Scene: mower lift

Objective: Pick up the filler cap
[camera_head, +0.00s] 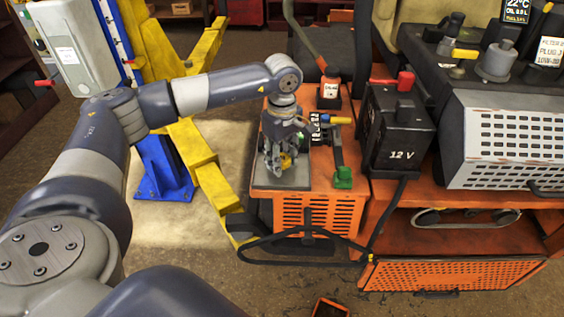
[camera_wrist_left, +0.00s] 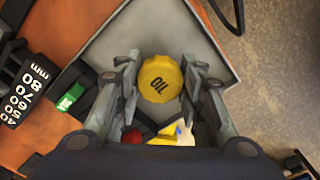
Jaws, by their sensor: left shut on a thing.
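The filler cap (camera_wrist_left: 160,80) is round and yellow with "OIL" on its top. It sits between the two fingers of my left gripper (camera_wrist_left: 165,85) in the left wrist view. In the head view the yellow cap (camera_head: 286,161) shows small between the fingertips of my left gripper (camera_head: 283,168), over the grey pad (camera_head: 290,179) on the orange mower deck. The gripper is shut on the cap and points down. I cannot tell whether the cap touches the pad. My right gripper is not in view.
A green-based tool (camera_head: 342,176) lies right of the pad. A yellow lift arm (camera_head: 196,150) is at left. A perforated engine cover (camera_head: 510,140) is at right.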

